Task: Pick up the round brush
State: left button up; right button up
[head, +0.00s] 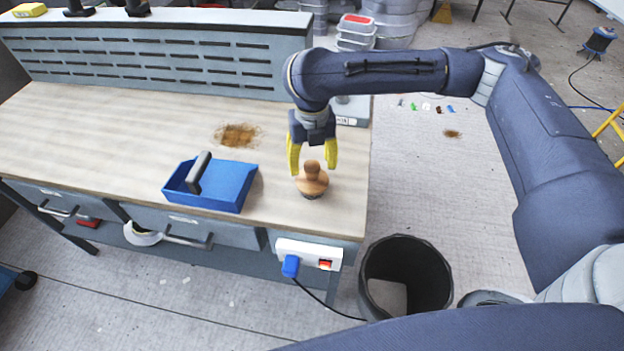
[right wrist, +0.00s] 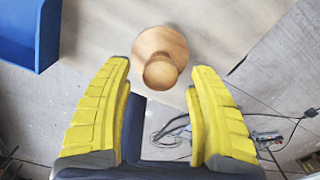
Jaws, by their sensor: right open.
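The round brush (head: 312,182) stands upright on the workbench near its front right corner, with a wooden knob on top and dark bristles just showing below. In the right wrist view the brush (right wrist: 160,56) appears from above, beyond the fingertips and roughly centred between them. My right gripper (head: 313,163) has yellow fingers, points down and is open just above and behind the brush. Its fingers (right wrist: 157,75) are spread wide with nothing between them. My left gripper is not in view.
A blue dustpan (head: 228,187) lies left of the brush; it also shows in the right wrist view (right wrist: 22,40). Brown dust (head: 238,135) lies on the bench (head: 90,125) behind it. A power socket (head: 309,254) is on the bench front. A black bin (head: 405,275) stands on the floor.

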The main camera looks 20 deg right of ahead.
jog(key=shift+f, duration=0.9)
grip_shut()
